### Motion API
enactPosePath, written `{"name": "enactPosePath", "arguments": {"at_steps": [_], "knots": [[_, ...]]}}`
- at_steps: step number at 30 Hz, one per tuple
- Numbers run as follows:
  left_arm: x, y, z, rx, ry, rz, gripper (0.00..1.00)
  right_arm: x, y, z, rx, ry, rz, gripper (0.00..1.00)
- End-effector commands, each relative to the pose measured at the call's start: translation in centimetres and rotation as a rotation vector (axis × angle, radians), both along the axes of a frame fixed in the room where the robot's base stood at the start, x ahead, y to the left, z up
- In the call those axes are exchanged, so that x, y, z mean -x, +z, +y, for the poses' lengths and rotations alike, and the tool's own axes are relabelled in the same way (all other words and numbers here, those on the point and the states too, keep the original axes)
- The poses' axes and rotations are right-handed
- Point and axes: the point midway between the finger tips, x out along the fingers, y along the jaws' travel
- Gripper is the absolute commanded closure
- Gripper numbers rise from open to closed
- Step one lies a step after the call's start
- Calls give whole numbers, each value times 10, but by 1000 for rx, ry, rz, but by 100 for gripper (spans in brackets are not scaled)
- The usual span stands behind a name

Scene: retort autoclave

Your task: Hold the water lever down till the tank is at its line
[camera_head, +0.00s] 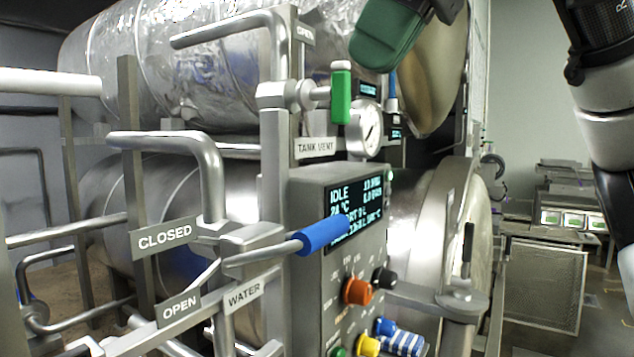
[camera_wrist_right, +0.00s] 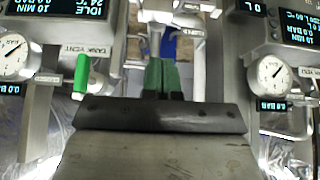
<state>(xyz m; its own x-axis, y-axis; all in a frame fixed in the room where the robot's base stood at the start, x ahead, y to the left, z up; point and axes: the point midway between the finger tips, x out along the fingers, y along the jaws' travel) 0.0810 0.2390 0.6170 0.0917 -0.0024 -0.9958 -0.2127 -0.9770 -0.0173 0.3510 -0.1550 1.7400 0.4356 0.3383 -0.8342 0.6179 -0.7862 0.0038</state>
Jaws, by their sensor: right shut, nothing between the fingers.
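The water lever has a blue handle (camera_head: 325,235), beside the WATER label (camera_head: 243,295). It sticks out to the right, near level; I cannot tell its exact setting. A blue piece (camera_wrist_right: 169,46), probably this handle, shows beyond my fingers in the right wrist view. My right gripper (camera_head: 383,42) hangs above and right of the lever, clear of it. Its green fingers (camera_wrist_right: 162,76) are shut and empty. The wrapped silver tank (camera_head: 200,60) lies at the top; I see no level line on it. My left gripper is out of view.
A green TANK VENT handle (camera_head: 341,92) and a gauge (camera_head: 365,130) stand above the control panel (camera_head: 350,205), which reads IDLE. CLOSED (camera_head: 162,237) and OPEN (camera_head: 178,308) signs and pipes crowd the left. A round vessel door (camera_head: 470,225) stands right of the panel.

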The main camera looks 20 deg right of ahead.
Motion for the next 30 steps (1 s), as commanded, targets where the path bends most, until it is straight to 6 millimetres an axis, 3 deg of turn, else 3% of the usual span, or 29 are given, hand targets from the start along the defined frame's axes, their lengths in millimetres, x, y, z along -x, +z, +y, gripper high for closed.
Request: {"name": "enactPosePath", "arguments": {"at_steps": [11, 24, 30], "knots": [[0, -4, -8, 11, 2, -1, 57, -6, -12, 5, -1, -1, 2, 100], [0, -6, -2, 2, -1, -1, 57, -45, -84, 34, -1, -3, 1, 100], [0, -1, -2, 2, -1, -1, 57, -40, -109, 30, -2, -4, -1, 100]]}}
